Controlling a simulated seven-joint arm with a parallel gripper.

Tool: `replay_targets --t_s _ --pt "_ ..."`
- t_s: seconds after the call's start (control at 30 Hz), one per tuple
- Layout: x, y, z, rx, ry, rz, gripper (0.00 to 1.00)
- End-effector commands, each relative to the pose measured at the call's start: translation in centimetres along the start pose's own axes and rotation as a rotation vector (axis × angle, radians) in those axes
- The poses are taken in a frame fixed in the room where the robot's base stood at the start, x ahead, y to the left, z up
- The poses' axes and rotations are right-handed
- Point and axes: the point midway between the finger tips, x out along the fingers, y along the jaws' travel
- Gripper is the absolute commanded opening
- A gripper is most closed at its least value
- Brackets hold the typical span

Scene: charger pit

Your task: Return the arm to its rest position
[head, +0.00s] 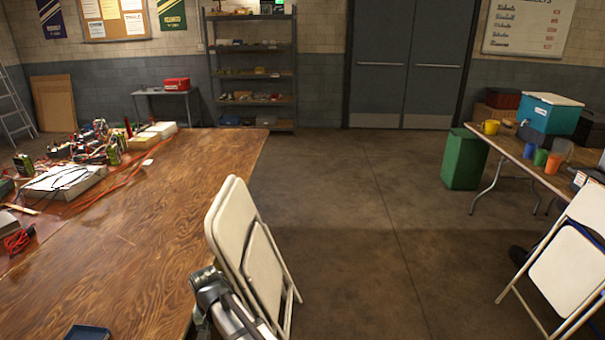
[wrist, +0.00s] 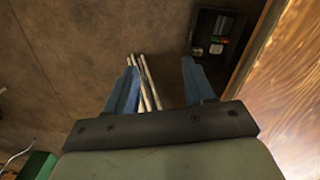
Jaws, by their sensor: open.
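My gripper (wrist: 160,68) shows in the wrist view with its two blue fingers spread apart and nothing between them. It hangs over the concrete floor, beside the edge of a wooden table (wrist: 292,100). Pale chair legs (wrist: 147,85) show below, between the fingers, and look apart from them. In the head view part of my grey arm (head: 222,303) shows at the bottom, between the wooden table (head: 170,220) and a folded white chair (head: 235,232). My gripper's fingers cannot be made out there.
Wires and batteries (head: 85,160) clutter the wooden table's far left. A dark container with small items (wrist: 214,36) is near the table edge. A green bin (head: 464,160) and another white chair (head: 568,265) stand to the right. The middle floor (head: 370,230) is clear.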

Motion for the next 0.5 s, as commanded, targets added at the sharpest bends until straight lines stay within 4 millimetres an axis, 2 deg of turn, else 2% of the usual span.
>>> replay_targets --t_s 0.03,0.1,0.3,0.5 --pt "0.7 2.5 -0.1 0.018 -0.001 0.000 0.53" --pt "1.7 5.4 -0.4 0.035 -0.002 0.001 0.53" --pt "4.1 13.4 -0.3 0.079 0.000 0.001 0.53" --pt "6.5 21.1 0.8 0.126 0.000 0.001 0.53"
